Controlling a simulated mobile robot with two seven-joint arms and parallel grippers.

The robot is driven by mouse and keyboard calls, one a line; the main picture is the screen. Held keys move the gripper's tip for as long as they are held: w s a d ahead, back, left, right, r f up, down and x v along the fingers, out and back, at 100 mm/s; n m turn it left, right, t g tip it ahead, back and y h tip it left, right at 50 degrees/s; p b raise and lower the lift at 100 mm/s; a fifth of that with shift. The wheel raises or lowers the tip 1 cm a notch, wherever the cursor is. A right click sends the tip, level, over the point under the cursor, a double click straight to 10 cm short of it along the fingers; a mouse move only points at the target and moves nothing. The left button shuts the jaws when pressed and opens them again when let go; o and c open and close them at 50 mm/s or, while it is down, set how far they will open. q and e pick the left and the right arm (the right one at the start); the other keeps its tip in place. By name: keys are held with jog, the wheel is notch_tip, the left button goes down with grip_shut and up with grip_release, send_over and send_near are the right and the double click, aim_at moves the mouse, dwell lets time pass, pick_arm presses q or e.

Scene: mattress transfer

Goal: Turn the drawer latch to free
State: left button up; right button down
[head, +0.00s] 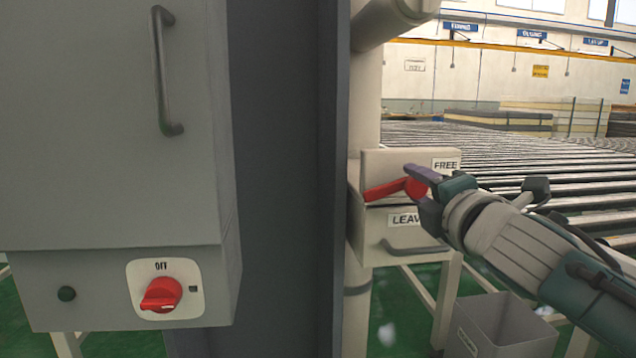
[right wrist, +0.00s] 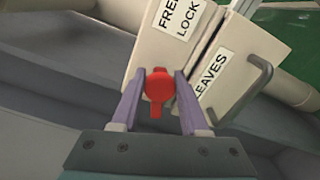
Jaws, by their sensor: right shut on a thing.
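The red drawer latch (head: 385,191) sits on the front of a small beige drawer cabinet (head: 385,163). In the head view its handle points left, tilted slightly down. My right gripper (head: 422,190) reaches in from the right and is shut on the latch. In the right wrist view the latch (right wrist: 157,86) lies between both purple fingers of the gripper (right wrist: 158,92). The FREE label (head: 445,164) shows up and right of the latch. The LOCK label (right wrist: 188,29) shows only in the wrist view. The drawer (head: 375,228), marked LEAVES, is below and looks closed. My left gripper is not in view.
A dark grey post (head: 285,150) stands left of the drawer cabinet. A grey control box (head: 110,130) with a red OFF knob (head: 161,294) is at the left. A roller conveyor (head: 510,165) runs behind my right arm. An open grey bin (head: 500,325) stands below.

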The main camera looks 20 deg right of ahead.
jog(key=shift+m, duration=1.9)
jog(key=shift+c, duration=2.2)
grip_release()
jog(key=shift+s, duration=0.1)
jog(key=v, duration=1)
jog(key=shift+p, duration=0.4)
